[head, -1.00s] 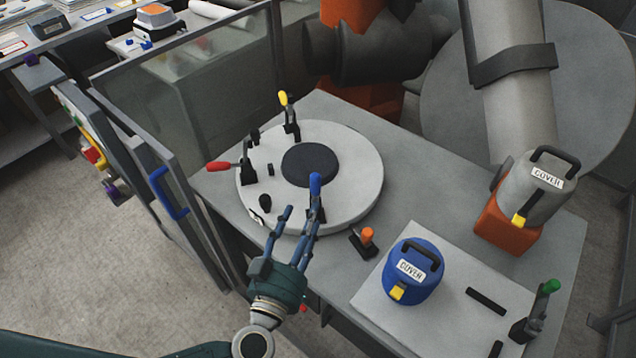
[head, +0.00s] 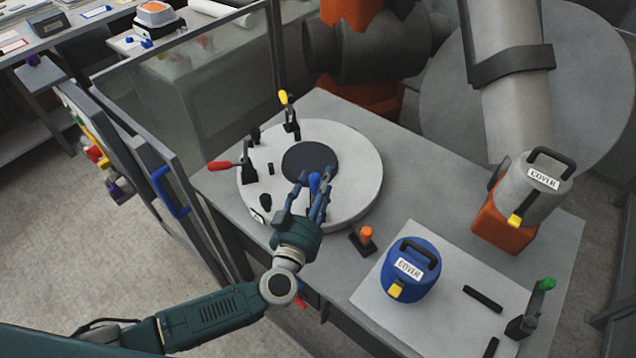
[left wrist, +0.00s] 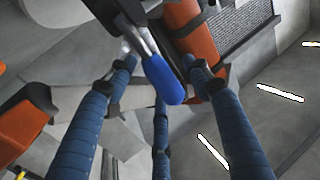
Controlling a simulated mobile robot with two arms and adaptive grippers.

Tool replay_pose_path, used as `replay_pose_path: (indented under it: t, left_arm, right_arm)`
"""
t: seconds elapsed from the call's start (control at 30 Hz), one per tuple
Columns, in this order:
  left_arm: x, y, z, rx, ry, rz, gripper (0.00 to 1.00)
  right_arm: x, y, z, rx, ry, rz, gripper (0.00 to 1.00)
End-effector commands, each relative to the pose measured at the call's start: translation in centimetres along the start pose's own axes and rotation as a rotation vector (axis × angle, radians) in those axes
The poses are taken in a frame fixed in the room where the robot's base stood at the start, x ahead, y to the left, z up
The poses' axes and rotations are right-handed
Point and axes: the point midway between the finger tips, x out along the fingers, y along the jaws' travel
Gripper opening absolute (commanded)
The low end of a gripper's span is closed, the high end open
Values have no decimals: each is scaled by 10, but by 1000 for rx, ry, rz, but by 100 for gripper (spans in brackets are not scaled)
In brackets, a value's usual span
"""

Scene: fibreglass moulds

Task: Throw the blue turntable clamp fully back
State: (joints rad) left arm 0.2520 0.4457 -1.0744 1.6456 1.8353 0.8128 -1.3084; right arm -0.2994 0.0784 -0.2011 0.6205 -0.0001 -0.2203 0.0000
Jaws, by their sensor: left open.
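The blue turntable clamp (head: 314,182) stands on the front part of the round white turntable (head: 362,190). Its blue handle points up, and in the left wrist view the blue handle (left wrist: 165,82) sits between my finger tips with its metal lever behind it. My left gripper (head: 306,192) is open at the clamp, with fingers on both sides of the handle. In the head view the fingers partly hide the clamp's base. I cannot tell whether any finger touches the handle. My right gripper is not in view.
On the turntable also stand a red-handled clamp (head: 222,165) and a yellow-handled clamp (head: 285,100). An orange-topped post (head: 366,235) and a blue COVER canister (head: 412,275) stand to the right. A glass-panelled fence (head: 190,85) runs along the left.

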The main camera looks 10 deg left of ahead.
Motion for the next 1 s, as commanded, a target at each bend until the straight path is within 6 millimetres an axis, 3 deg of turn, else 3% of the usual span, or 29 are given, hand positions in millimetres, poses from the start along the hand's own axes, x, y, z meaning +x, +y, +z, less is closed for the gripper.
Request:
replay_pose_path:
  t: [0.03,0.27,0.77,1.0]
  left_arm:
    - [0,0,0,0,0,0,45]
    - [0,0,0,0,0,0,0]
    - [-7,3,3,27,65,-2,0]
    - [-15,6,11,77,187,-1,0]
  right_arm:
    - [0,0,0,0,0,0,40]
    - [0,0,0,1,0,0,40]
    - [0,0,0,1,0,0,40]
    - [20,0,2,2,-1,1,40]
